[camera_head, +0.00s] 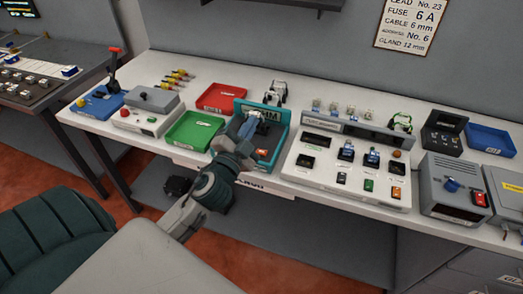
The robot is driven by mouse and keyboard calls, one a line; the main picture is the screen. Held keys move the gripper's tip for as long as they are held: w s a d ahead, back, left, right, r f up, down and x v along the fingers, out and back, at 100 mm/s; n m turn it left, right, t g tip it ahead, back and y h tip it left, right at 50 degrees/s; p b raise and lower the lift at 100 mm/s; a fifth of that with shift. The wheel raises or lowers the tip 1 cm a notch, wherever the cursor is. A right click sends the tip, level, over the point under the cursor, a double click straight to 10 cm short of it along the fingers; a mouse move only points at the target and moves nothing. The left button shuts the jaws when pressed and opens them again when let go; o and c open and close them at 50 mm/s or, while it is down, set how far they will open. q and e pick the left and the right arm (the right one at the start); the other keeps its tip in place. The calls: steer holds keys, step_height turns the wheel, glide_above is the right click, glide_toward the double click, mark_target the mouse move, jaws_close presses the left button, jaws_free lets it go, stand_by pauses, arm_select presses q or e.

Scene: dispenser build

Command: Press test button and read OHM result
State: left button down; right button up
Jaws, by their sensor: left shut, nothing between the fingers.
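A teal tester (281,133) stands at the middle of the bench, with part of its OHM lettering showing on the back panel. A small orange-red button (262,151) sits low on its dark face. My left gripper (244,131) is shut and empty, over the left part of the tester. It hides part of the face and lettering; I cannot tell whether it touches. No result can be read on the tester. My right gripper is not in view.
A green tray (179,143) and a red tray (219,87) lie left of the tester. A white panel (318,186) with switches and buttons stands close on its right. A grey box (447,207) is farther right. A shelf (270,5) hangs above.

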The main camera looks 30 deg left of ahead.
arm_select(q)
steer(key=w+d+r+m+g+h, duration=0.1)
steer(key=w+d+m+g+h, duration=0.25)
steer(key=m+h, duration=0.6)
steer(key=w+d+r+m+g+h, duration=0.25)
steer(key=d+m+h, duration=0.3)
steer(key=m, duration=0.75)
steer(key=w+a+f+m+g+y, duration=0.1)
steer(key=a+f+m+g+y, duration=0.2)
steer(key=a, duration=0.9)
step_height(320, 180, down, 5)
steer(key=g+y, duration=0.3)
steer(key=y, duration=0.1)
steer(key=shift+w+f+g, duration=0.2)
steer(key=shift+w+g, duration=0.1)
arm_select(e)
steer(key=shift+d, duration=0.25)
arm_select(q)
steer(key=shift+f, duration=0.1)
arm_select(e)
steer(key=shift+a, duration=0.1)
